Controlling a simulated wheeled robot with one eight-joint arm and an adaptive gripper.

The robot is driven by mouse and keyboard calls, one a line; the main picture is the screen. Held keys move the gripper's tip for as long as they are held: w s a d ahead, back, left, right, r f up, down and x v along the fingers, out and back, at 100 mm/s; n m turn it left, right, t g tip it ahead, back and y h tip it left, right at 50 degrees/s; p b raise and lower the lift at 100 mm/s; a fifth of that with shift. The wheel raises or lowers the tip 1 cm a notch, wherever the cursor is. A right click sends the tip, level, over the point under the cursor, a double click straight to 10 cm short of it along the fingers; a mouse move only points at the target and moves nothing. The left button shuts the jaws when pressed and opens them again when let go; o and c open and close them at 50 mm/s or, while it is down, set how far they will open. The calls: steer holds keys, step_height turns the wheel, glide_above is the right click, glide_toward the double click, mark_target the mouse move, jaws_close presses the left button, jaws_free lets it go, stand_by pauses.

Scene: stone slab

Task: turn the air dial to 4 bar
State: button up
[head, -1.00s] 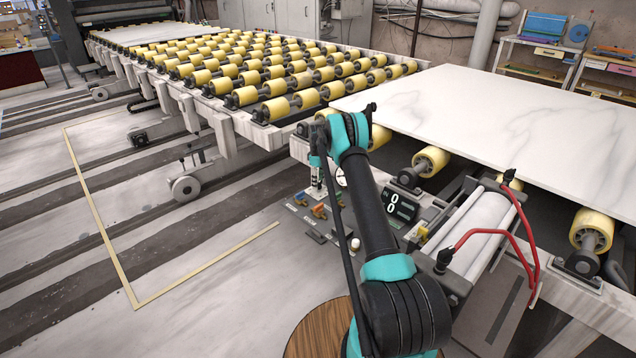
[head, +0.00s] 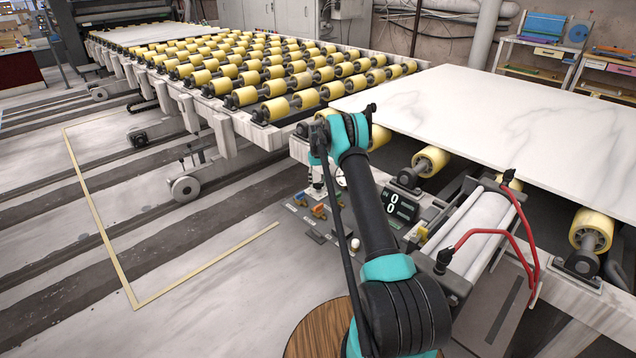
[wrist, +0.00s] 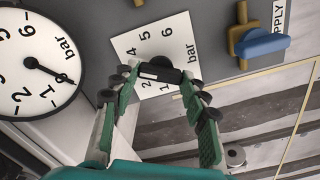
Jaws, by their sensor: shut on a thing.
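The air dial is a black knob (wrist: 157,64) on a white square plate (wrist: 181,31) marked with numbers and "bar", in the wrist view. My gripper (wrist: 160,77) is shut on this knob, one finger on each side. The fingers and knob cover part of the scale, and I cannot tell exactly which number the knob points to. A round white pressure gauge (wrist: 28,38) is at the left of the wrist view; its black needle points to the low end, near or below 1. In the head view, my arm hides most of the dial.
A blue lever on a brass valve (wrist: 262,43) sits right of the dial in the wrist view. In the head view, a digital display (head: 400,207) reading zeros, red hoses (head: 527,235) and a marble slab (head: 500,115) on rollers lie to the right. Open floor is at left.

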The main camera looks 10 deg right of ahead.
steer(key=shift+m, duration=0.8)
steer(key=o, duration=1.2)
steer(key=shift+c, duration=0.2)
steer(key=shift+r, duration=0.1)
step_height(320, 180, up, 12)
